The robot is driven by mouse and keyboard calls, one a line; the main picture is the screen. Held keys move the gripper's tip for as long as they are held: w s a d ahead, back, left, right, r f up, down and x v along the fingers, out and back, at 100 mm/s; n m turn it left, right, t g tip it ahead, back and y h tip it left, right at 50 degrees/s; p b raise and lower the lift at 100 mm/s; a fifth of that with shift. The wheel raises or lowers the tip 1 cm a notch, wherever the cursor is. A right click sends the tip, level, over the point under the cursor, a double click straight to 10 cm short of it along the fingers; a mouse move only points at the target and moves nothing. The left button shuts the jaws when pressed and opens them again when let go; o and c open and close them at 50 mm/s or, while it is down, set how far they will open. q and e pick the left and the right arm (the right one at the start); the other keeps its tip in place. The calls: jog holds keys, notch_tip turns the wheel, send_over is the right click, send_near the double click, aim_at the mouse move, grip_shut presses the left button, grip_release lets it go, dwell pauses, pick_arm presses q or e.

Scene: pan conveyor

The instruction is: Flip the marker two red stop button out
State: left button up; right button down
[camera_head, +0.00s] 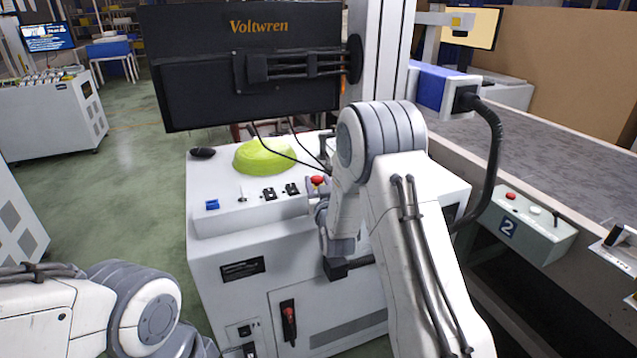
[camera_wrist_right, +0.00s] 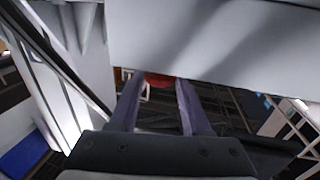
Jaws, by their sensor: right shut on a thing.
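A grey control box (camera_head: 520,222) with a "2" plate stands at the right on the conveyor's side. It carries a small red button (camera_head: 510,195). Another red button (camera_head: 317,180) sits at the right end of the white cabinet's sloped panel. My right gripper (camera_head: 318,190) is at this cabinet button, away from the box marked 2, and partly hidden by my arm. In the right wrist view, my right gripper's fingers (camera_wrist_right: 159,95) are shut on a red button (camera_wrist_right: 159,80), whose upper part a pale panel hides. My left gripper is out of view.
The white cabinet (camera_head: 240,298) has switches, a lime-green dome (camera_head: 262,156) and a black Voltwren monitor (camera_head: 245,85) above it. A grey conveyor belt (camera_head: 550,150) runs at the right. Green floor (camera_head: 110,170) is open at the left.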

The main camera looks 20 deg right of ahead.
dwell(0.7)
jog(key=shift+r, duration=0.95)
jog(key=shift+c, duration=1.7)
grip_release()
jog(key=s+a, duration=0.1)
jog(key=s, duration=0.9)
jog(key=shift+s+a, duration=0.2)
jog(key=shift+a, duration=0.15)
